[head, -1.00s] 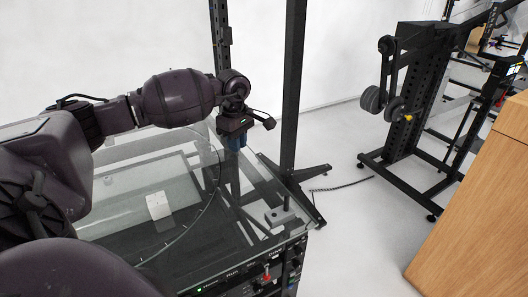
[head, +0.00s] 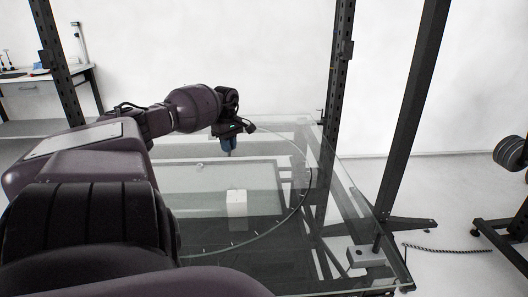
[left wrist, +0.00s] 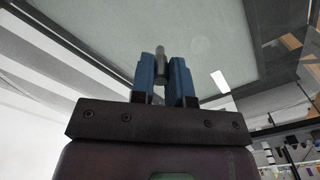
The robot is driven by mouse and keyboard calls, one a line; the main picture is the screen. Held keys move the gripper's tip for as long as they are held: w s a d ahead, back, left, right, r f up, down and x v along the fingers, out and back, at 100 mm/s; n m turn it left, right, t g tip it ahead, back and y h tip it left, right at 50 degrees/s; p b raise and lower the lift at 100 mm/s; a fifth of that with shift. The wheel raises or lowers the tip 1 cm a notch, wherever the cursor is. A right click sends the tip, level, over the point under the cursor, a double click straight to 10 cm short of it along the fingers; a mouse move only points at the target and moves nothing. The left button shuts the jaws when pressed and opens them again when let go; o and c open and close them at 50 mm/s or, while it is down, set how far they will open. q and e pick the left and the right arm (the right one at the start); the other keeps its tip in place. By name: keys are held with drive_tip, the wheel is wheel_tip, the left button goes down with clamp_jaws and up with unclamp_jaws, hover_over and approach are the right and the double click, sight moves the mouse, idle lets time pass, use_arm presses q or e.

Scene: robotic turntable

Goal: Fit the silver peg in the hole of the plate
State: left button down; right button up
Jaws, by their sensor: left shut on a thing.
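My left gripper (head: 229,147) has blue fingers pointing down, above the glass turntable and behind the pale block in the head view. In the left wrist view it (left wrist: 166,78) is shut on the silver peg (left wrist: 161,58), a short grey cylinder sticking out beyond the fingertips. In the head view the peg is too small to make out. A pale block (head: 237,208), which may be the plate, lies on the glass; I cannot make out a hole in it. The gripper is apart from it. My right gripper is not in view.
The round glass turntable (head: 200,232) sits on a glass-topped frame. A grey block with a dark upright rod (head: 366,257) is at its right front corner. Dark posts (head: 338,95) stand behind and to the right. The glass around the pale block looks clear.

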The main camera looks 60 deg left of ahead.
use_arm(q)
drive_tip(key=s+a+r+b, duration=0.1)
drive_tip(key=s+a+b, duration=0.1)
drive_tip(key=s+a, duration=0.6)
drive_tip(key=shift+s+a+n, duration=0.3)
drive_tip(key=shift+s, duration=0.3)
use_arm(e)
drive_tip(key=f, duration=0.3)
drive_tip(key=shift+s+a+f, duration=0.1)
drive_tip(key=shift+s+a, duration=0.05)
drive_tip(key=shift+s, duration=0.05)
use_arm(q)
drive_tip(key=shift+f+b, duration=0.6)
drive_tip(key=shift+f, duration=2.05)
drive_tip(key=shift+f+b, duration=0.25)
drive_tip(key=shift+b, duration=0.05)
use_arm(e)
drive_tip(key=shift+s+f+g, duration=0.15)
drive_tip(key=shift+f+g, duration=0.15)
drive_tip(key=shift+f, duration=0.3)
